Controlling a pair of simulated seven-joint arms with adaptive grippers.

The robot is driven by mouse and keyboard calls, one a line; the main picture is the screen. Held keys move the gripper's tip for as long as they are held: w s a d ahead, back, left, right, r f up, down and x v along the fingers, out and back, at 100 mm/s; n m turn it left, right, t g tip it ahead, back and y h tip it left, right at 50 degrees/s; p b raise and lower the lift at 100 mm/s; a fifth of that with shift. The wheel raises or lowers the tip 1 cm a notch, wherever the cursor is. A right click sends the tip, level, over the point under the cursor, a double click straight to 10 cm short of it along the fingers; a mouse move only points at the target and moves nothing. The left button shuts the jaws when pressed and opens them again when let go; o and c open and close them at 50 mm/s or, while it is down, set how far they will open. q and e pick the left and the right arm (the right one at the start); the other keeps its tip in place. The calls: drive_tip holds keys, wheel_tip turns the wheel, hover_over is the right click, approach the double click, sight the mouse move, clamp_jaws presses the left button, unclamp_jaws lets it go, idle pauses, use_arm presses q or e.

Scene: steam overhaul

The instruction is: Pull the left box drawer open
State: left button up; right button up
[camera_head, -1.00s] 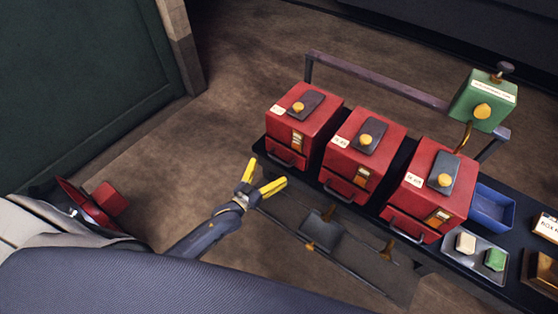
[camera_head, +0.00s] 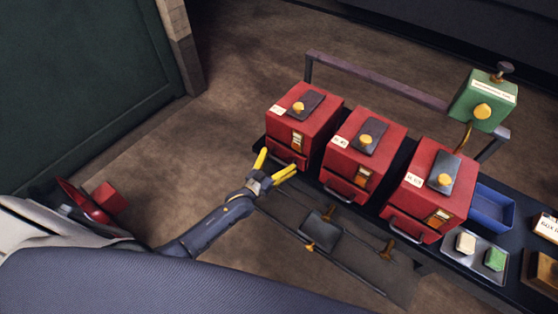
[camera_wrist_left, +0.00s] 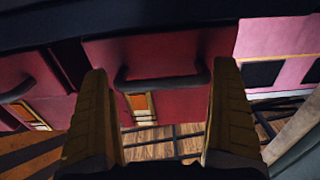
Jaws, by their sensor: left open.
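Three red boxes stand in a row on a dark bench, each with a dark plate and brass knob on top and a drawer with a dark bar handle low on its front. The left box (camera_head: 305,112) is the farthest left. My left gripper (camera_head: 276,164) is open in front of its drawer, with yellow fingers that partly hide the handle in the head view. In the left wrist view the drawer handle (camera_wrist_left: 163,78) lies between and beyond the spread fingers (camera_wrist_left: 165,110). Contact with the handle cannot be told. The drawer looks shut. My right gripper is not in view.
The middle box (camera_head: 365,152) and right box (camera_head: 428,190) stand close beside the left one. A blue tray (camera_head: 493,207), a tray with small blocks (camera_head: 472,261) and a green box on a post (camera_head: 483,102) are at right. A purple rail (camera_head: 380,80) runs behind.

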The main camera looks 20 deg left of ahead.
use_arm(q)
drive_tip(key=c, duration=1.9)
drive_tip(key=shift+r, duration=0.1)
drive_tip(key=shift+c, duration=0.5)
clamp_jaws()
